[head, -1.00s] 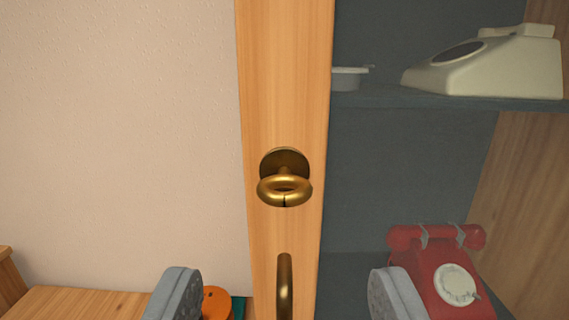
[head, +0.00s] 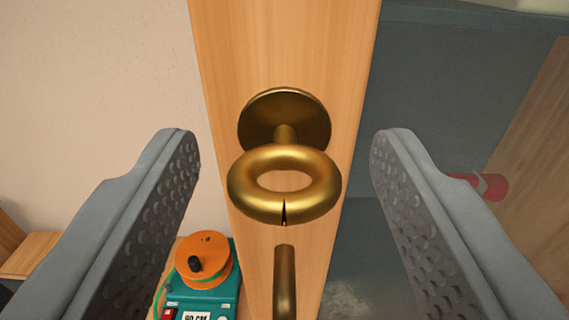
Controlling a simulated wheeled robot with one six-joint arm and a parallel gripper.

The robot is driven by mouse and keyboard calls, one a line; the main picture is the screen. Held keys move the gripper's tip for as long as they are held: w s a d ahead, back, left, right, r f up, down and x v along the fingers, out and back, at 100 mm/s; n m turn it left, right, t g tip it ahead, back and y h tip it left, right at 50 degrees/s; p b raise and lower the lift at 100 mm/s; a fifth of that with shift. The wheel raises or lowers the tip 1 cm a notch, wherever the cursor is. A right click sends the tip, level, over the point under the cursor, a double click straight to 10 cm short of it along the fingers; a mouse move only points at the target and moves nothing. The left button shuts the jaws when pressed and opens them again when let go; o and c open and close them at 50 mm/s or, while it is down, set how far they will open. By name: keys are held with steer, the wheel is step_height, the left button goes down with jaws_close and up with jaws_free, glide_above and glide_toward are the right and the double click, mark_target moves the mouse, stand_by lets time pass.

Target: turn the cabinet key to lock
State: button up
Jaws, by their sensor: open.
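The brass key (head: 284,184) has a ring-shaped bow and sticks out of a round brass lock plate (head: 262,122) on the cabinet's wooden door frame (head: 280,40). A small dark notch shows at the bottom of the ring. My gripper (head: 285,165) is open, one grey studded finger on each side of the key. A clear gap lies between the ring and each finger, and nothing is held. The key's shank is mostly hidden behind its ring.
A brass handle (head: 285,285) stands upright just below the key. An orange and teal device (head: 205,285) sits on a wooden surface at lower left. Right of the frame is the cabinet interior with part of a red phone (head: 492,187), mostly hidden by my right finger.

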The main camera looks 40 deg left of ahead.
steer(key=c, duration=1)
steer(key=shift+n, duration=0.4)
steer(key=n, duration=0.3)
steer(key=shift+n, duration=0.4)
steer(key=n, duration=0.4)
steer(key=shift+s+a+n, duration=0.1)
steer(key=shift+n, duration=0.2)
steer(key=n, duration=0.4)
steer(key=shift+f, duration=0.1)
steer(key=n, duration=0.4)
steer(key=shift+f+n, duration=0.1)
steer(key=shift+n, duration=0.2)
